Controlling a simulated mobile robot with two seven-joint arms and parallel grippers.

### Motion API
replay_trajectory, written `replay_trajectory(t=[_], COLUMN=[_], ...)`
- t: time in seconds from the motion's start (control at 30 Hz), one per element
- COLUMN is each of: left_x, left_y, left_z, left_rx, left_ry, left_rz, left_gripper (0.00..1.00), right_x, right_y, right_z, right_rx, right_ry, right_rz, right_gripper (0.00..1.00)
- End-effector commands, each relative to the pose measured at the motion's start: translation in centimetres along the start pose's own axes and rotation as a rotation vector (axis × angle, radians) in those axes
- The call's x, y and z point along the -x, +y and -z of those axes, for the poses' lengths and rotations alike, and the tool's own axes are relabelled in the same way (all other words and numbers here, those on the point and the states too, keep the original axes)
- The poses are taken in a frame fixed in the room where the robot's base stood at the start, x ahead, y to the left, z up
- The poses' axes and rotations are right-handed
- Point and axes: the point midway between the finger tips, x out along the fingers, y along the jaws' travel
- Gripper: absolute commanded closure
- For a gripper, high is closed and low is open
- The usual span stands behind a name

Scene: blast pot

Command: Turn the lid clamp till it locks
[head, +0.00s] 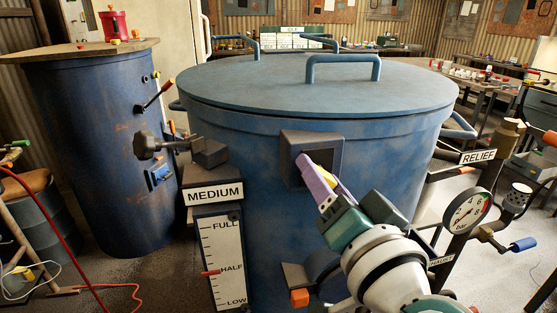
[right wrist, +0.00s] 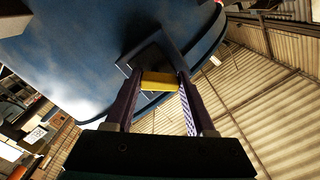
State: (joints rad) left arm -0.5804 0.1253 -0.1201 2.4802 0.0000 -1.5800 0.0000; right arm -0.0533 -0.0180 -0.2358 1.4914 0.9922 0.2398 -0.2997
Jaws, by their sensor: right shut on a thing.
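The big blue pot (head: 270,220) stands in the middle of the head view with its flat round lid (head: 250,85) on top. A dark square bracket (head: 296,142) sits on the pot's front wall just below the lid rim. My right gripper (head: 318,170) reaches up to this bracket from the lower right. In the right wrist view its two purple fingers are on either side of a yellow bar (right wrist: 159,81) inside the dark frame, shut on it. The bar seems to be the clamp's handle; the fingers partly hide it in the head view. My left gripper is not in view.
A black knob (head: 148,144) on a dark block sticks out at the pot's left. Below it is a MEDIUM level gauge (head: 219,255). A pressure dial (head: 466,212) and RELIEF sign (head: 478,157) stand at the right. A second blue drum (head: 95,170) is at the left.

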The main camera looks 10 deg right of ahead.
Motion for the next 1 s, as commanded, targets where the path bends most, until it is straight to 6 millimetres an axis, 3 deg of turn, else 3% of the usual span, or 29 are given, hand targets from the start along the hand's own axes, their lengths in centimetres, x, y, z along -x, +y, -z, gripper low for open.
replay_trajectory(t=[0.6,1.0], left_x=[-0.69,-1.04], left_y=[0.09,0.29], left_z=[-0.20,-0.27], left_rx=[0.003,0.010], left_ry=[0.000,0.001], left_rz=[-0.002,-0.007], left_gripper=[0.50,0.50], right_x=[0.02,0.01], right_y=[0.13,0.21], right_z=[0.40,0.58], right_rx=[-0.575,-0.814], right_ry=[0.001,0.000], right_rz=[0.000,0.000], right_gripper=[1.00,1.00])
